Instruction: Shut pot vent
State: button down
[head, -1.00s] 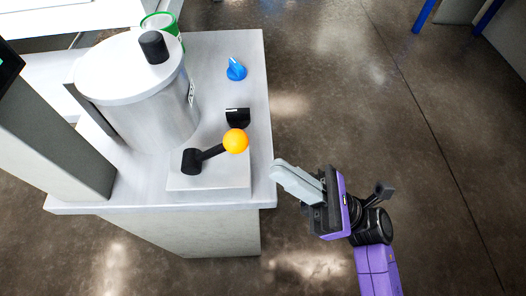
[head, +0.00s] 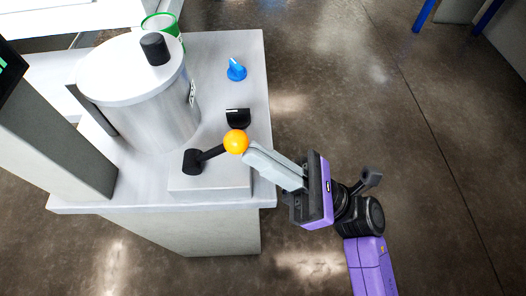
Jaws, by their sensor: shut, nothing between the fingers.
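The metal pot (head: 150,105) with a pale lid and a black knob (head: 154,47) stands on the grey bench top. In front of it, a black lever (head: 207,155) with an orange ball end (head: 236,142) rises from a low grey block (head: 212,180), tilted to the right. A blue knob (head: 236,70) and a black knob (head: 237,117) sit on the bench behind the lever. I cannot tell which control is the vent. My gripper (head: 248,150) is shut and empty, its fingertips right beside the ball, on its right; contact cannot be made out.
A green-rimmed container (head: 163,22) stands behind the pot. A grey column (head: 50,130) rises at the left. The bench's right edge (head: 268,120) runs beneath my fingers. Open floor (head: 400,130) lies to the right.

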aim_at(233, 143)
jog(key=shift+r+n+g+h+p, duration=0.3)
jog(key=shift+r+p, duration=0.45)
jog(key=shift+p, duration=0.05)
jog(key=r+h+p, duration=0.1)
jog(key=p, duration=0.2)
jog(key=a+r+n+g+h+p, duration=0.1)
jog(key=r+h+p, duration=0.1)
jog(key=p, duration=0.1)
jog(key=a+r+g+h+p, duration=0.1)
jog(key=p, duration=0.2)
jog(key=shift+r+n+h, duration=0.25)
jog(key=shift+n+h, duration=0.05)
jog(key=a+r+g+h+p, duration=0.1)
jog(key=h+p, duration=0.1)
jog(key=p, duration=0.2)
jog(key=shift+a+n, duration=0.25)
jog(key=shift+n, duration=0.05)
jog(key=shift+w+a+r+p, duration=0.1)
jog(key=shift+a+r+p, duration=0.15)
jog(key=shift+a+p, duration=0.6)
jog(key=shift+a+r, duration=0.15)
jog(key=shift+a, duration=0.15)
